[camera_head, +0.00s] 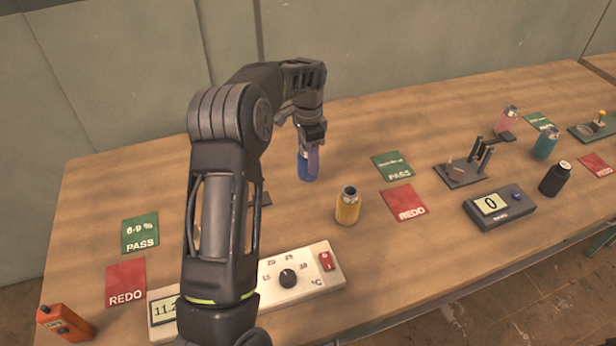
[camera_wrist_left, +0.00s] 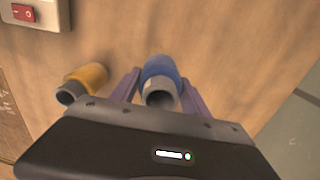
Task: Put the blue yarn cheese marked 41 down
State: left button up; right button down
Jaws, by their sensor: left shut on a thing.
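The blue yarn cheese (camera_head: 306,171) is upright between the fingers of my left gripper (camera_head: 311,152), which is shut on it. In the left wrist view the blue cheese (camera_wrist_left: 160,69) shows its grey hollow tube end towards the camera, with a purple-grey finger on each side. Its lower end is at or just above the wooden table; I cannot tell if it touches. No number is readable on it. My right gripper is not in view.
A yellow cheese (camera_head: 347,208) stands close by on the right. Green PASS (camera_head: 393,167) and red REDO (camera_head: 404,202) cards lie further right. A white dial box (camera_head: 297,281) is in front. Pink (camera_head: 507,120), teal (camera_head: 545,143) and black (camera_head: 555,178) cheeses stand at the right.

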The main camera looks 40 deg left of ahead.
pick_arm(q)
jog(key=shift+f, duration=0.25)
notch_tip(320, 180, down, 3)
jog(key=shift+f+b, duration=0.1)
jog(key=shift+b, duration=1)
jog(key=shift+f, duration=0.3)
jog(key=shift+f, duration=0.2)
jog(key=o, duration=1.5)
jog(key=shift+c, duration=0.2)
jog(key=shift+r, duration=0.15)
